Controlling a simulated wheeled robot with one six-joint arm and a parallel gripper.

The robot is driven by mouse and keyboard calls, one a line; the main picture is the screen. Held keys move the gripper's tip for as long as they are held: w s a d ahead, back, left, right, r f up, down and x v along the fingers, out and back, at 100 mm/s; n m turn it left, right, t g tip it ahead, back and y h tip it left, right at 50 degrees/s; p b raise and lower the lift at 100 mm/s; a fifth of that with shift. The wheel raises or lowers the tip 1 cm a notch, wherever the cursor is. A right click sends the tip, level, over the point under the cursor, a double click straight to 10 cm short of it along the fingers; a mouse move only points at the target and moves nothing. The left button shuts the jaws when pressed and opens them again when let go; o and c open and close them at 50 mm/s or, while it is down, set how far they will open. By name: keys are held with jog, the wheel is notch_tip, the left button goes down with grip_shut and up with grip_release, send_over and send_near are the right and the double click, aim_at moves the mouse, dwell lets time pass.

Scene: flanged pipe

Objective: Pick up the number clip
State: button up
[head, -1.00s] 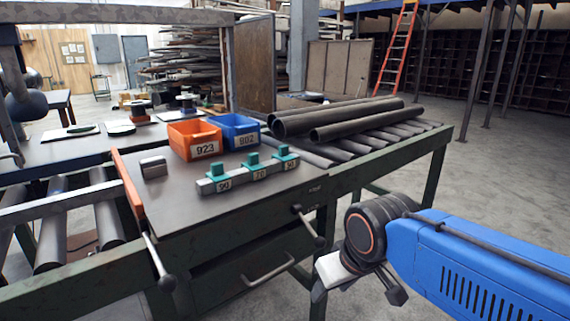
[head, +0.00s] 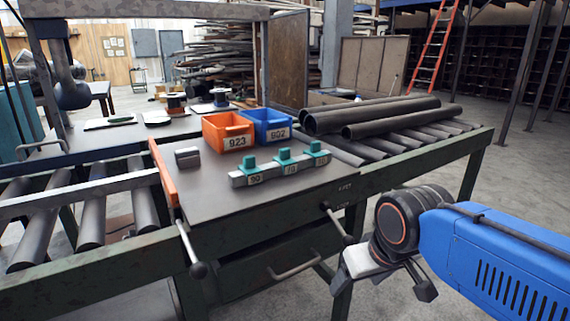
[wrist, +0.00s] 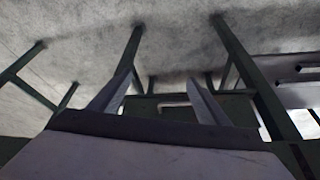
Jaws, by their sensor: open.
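Several teal number clips sit in a row on a grey bar on the bench top (head: 215,200): a left one (head: 250,165), a middle one (head: 284,157) and a right one (head: 316,150). Each stands above a small number label on the bar's front; the left label seems to read 90. My gripper (head: 388,280) is out in front of the bench, to the right of the clips and lower, apart from them. In the wrist view my gripper (wrist: 157,98) is open, with nothing between its fingers. No clip shows in that view.
An orange bin (head: 228,133) marked 923 and a blue bin (head: 268,127) stand behind the bar. A small grey block (head: 187,157) lies to its left. Dark pipes (head: 370,117) lie at the right. Lever handles (head: 338,225) stick out from the bench front.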

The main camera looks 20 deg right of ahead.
jog(key=w+a+r+m+g+h, duration=0.1)
jog(key=w+a+r+m, duration=0.15)
jog(key=w+r, duration=0.7)
jog(key=w+a+r+m+g+h, duration=0.1)
jog(key=w+r+m, duration=0.4)
jog(key=r, duration=0.7)
jog(key=m+g+h, duration=0.1)
jog(key=m+h, duration=0.1)
jog(key=m, duration=0.5)
send_near(285, 148)
jog(key=x, duration=1)
jog(key=shift+s+f, duration=0.1)
jog(key=shift+f, duration=0.35)
jog(key=shift+c, duration=0.3)
jog(key=c, duration=1.1)
jog(key=shift+r, duration=0.15)
